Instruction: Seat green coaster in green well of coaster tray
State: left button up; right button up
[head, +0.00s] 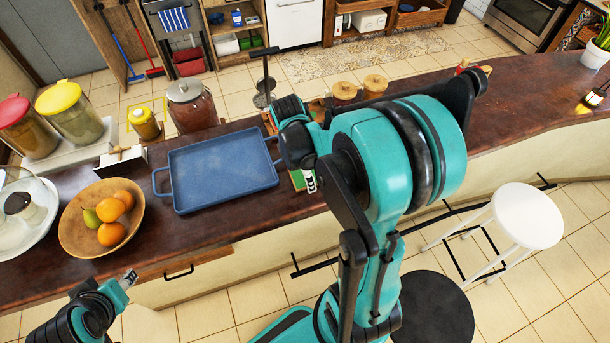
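A wooden piece with a green patch (297,180) shows on the counter right of the blue tray, mostly hidden behind my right arm. It may be the coaster tray; I cannot tell whether the green is the coaster or a well. My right gripper (310,182) points down beside this green patch; its fingers are too small and covered to tell if they are open or hold something. My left gripper (129,278) is low at the left, in front of the counter edge, away from the green patch; its finger opening is not clear.
A blue tray (220,168) lies on the dark counter (520,88). A fruit bowl (72,226) and jars stand left of it. Lidded jars (345,92) stand behind my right arm. A white stool (530,216) is at the right. The counter's right stretch is mostly clear.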

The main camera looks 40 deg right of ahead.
jog(key=shift+f+b, duration=0.25)
jog(key=shift+b, duration=0.05)
dwell(0.5)
jog(key=c, duration=1.1)
